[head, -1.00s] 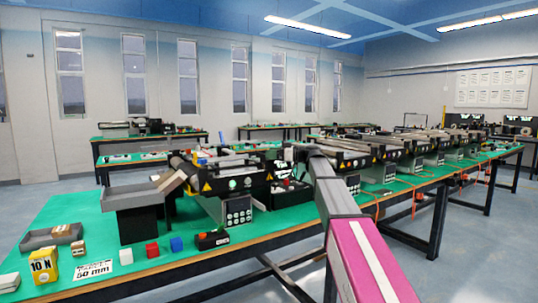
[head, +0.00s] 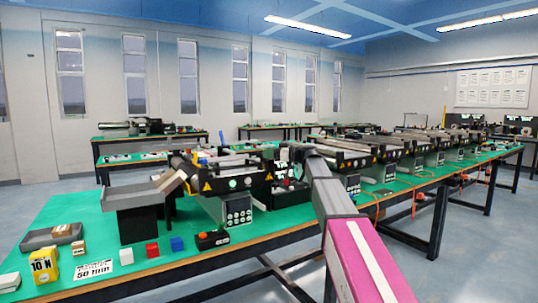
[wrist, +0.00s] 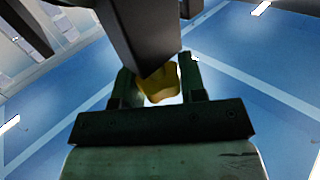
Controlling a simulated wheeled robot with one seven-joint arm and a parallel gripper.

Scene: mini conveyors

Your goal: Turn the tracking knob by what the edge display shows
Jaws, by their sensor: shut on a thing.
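In the wrist view my gripper (wrist: 165,92) is shut on a yellow knob (wrist: 160,85), with one dark finger on each side of it. The knob sits under a dark grey bar-like part that covers its upper side. I take it to be the tracking knob; no mark on it can be read. In the head view my arm reaches the near conveyor (head: 218,187), and the fingers and knob are too small or hidden to make out. I cannot make out any reading on an edge display.
The green table (head: 85,215) carries a grey chute (head: 137,196), a yellow 10 N block (head: 43,266), a red cube (head: 152,250), a blue cube (head: 177,244) and a black box with an orange button (head: 212,240). More conveyors line the table to the right.

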